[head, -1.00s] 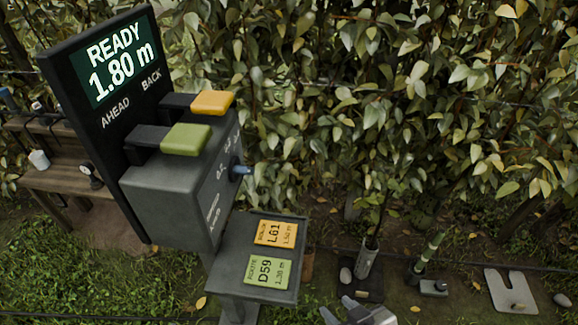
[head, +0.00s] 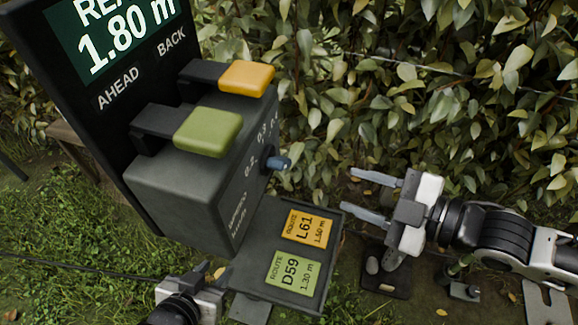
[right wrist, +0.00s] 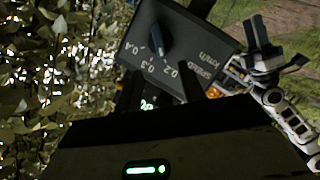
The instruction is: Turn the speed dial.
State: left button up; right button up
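The speed dial is a small blue-grey knob (head: 277,163) on the side of a grey control box (head: 190,190). In the right wrist view the knob (right wrist: 156,40) sits by the marks 0.2, 0.3 and 0.4; I cannot tell which mark it is set to. My right gripper (head: 358,193) is open and empty, to the right of the knob and apart from it, fingers pointing towards it. My left gripper (head: 205,274) is low in front of the box, at the bottom of the head view; its finger opening is unclear.
A yellow lever (head: 247,78) and a green lever (head: 208,132) stick out above the box. The screen (head: 120,35) reads 1.80 m. A tray (head: 262,215) with orange and green route cards lies below the knob. Leafy hedge (head: 420,90) stands behind.

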aim_at(288, 165)
jog(key=shift+n+g, duration=0.3)
jog(key=shift+n, duration=0.1)
jog(key=x, duration=0.7)
jog(key=p+x, duration=0.1)
jog(key=x, duration=0.6)
jog(key=shift+w+a+r, duration=0.1)
jog(key=shift+w, duration=0.5)
jog(key=shift+c, duration=0.3)
grip_shut()
